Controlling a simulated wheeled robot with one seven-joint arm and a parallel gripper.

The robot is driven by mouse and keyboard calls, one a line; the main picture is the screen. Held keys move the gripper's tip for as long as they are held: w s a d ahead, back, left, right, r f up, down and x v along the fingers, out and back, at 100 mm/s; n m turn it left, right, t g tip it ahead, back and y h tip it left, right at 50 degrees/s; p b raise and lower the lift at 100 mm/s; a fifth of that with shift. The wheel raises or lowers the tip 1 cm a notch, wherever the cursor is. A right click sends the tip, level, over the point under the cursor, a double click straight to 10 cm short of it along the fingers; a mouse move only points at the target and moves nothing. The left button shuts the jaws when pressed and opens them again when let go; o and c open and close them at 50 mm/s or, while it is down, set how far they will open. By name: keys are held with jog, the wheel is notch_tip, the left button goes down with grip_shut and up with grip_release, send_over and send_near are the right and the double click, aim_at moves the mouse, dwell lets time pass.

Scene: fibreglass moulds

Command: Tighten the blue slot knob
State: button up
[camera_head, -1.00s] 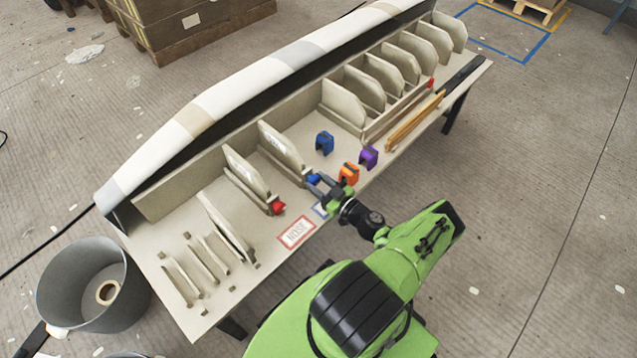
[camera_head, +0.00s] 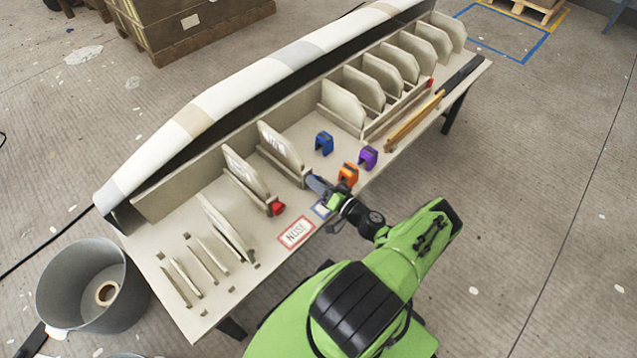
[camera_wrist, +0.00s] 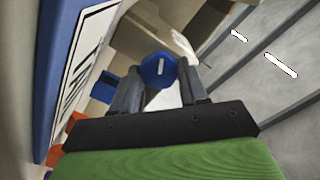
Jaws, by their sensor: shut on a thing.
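The blue slot knob (camera_wrist: 158,71) is a round blue disc with a short pale bar on its face. In the wrist view it sits between the two grey fingers of my gripper (camera_wrist: 160,84), which is shut on it. In the head view my gripper (camera_head: 320,187) is at the front edge of the table, at the foot of a pale upright panel (camera_head: 281,146). There the fingers hide most or all of the knob.
Blue (camera_head: 324,143), purple (camera_head: 368,157) and orange (camera_head: 347,174) clamps stand close by. A red knob (camera_head: 278,208) and a red-framed label (camera_head: 296,232) lie to the left. A blue-framed label (camera_head: 322,208) is beside my gripper. A grey bucket (camera_head: 70,315) stands on the floor.

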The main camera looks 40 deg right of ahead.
jog(key=shift+m, duration=0.8)
jog(key=o, duration=1.1)
jog(key=shift+c, duration=0.2)
jog(key=shift+s, duration=0.1)
jog(key=s+p, duration=0.2)
jog(key=s, duration=1.3)
jog(key=shift+s+d, duration=0.25)
jog(key=shift+s, duration=0.1)
